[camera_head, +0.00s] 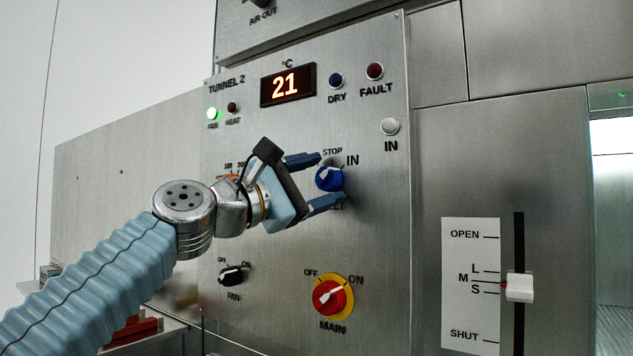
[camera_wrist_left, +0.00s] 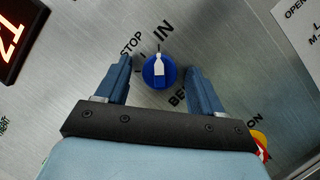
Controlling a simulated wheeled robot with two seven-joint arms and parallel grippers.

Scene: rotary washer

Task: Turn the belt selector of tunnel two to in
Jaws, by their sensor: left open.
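The belt selector (camera_head: 329,178) is a round blue knob with a white pointer on the tunnel two panel. STOP is printed above it, IN to its upper right, and a partly hidden BELT label below. In the left wrist view the knob (camera_wrist_left: 158,74) shows whole, its white pointer aimed up at about the IN label, away from STOP. My left gripper (camera_head: 328,179) is open, with one blue finger on each side of the knob. In the wrist view (camera_wrist_left: 159,72) clear gaps show between both fingers and the knob. My right gripper is not in view.
The red MAIN switch (camera_head: 329,297) and black FAN switch (camera_head: 232,275) sit lower on the panel. A white IN button (camera_head: 390,126) is at the upper right, and a display (camera_head: 287,85) reads 21. A white slider handle (camera_head: 519,287) stands out farther right.

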